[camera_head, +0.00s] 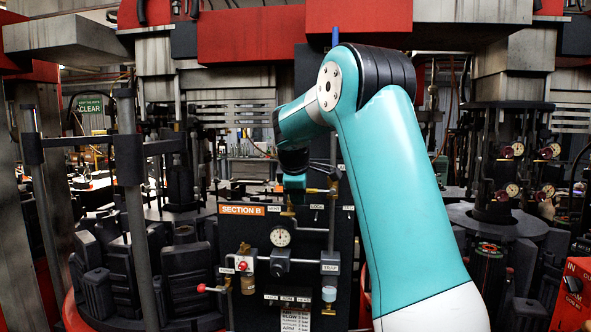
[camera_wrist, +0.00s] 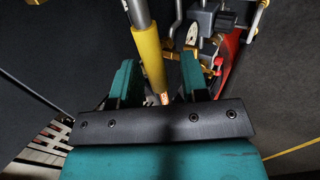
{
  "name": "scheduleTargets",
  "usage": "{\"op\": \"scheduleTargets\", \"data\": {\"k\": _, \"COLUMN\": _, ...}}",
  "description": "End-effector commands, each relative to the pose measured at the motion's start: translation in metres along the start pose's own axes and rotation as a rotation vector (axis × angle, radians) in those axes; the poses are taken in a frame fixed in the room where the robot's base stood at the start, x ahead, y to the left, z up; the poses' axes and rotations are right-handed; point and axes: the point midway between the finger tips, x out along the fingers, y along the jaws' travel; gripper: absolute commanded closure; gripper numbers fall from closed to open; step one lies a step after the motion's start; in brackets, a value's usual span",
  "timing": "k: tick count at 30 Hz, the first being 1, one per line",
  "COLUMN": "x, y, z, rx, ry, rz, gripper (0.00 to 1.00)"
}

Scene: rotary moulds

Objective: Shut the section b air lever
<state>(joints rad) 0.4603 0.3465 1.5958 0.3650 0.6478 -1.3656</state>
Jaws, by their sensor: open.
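The section B panel (camera_head: 318,239) stands below my arm in the head view, with an orange SECTION B label (camera_head: 241,209). A lever with a red knob (camera_head: 201,288) sticks out at its lower left. Another red knob (camera_head: 241,267) sits above it; I cannot tell which one is the air lever. My gripper (camera_wrist: 158,72) is open in the wrist view, its two teal fingers apart. A yellow sleeve on a grey rod (camera_wrist: 150,55) shows between the fingers, nearer the left one. I cannot tell whether they touch. In the head view the fingers are hidden or too dark to make out.
A round pressure gauge (camera_head: 280,236) and brass pipes are on the panel. Black mould blocks (camera_head: 187,270) stand to its left, beside a grey post (camera_head: 130,190). More gauges (camera_head: 512,189) and a red control box (camera_head: 573,290) are at right. Machinery crowds both sides.

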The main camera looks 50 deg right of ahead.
Motion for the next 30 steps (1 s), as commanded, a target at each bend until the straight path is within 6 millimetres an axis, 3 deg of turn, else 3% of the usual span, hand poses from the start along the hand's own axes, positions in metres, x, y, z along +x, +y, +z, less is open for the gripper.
{"op": "scheduleTargets", "data": {"k": 15, "x": -0.126, "y": 0.0, "z": -0.001, "rx": 0.0, "ry": 0.004, "rz": 0.001, "gripper": 0.59}}
{"op": "scheduleTargets", "data": {"k": 21, "x": -0.149, "y": 0.0, "z": 0.0, "rx": -0.001, "ry": 0.001, "rz": 0.0, "gripper": 0.59}}
{"op": "scheduleTargets", "data": {"k": 30, "x": -0.153, "y": -0.001, "z": 0.001, "rx": 0.001, "ry": 0.0, "rz": -0.003, "gripper": 0.59}}
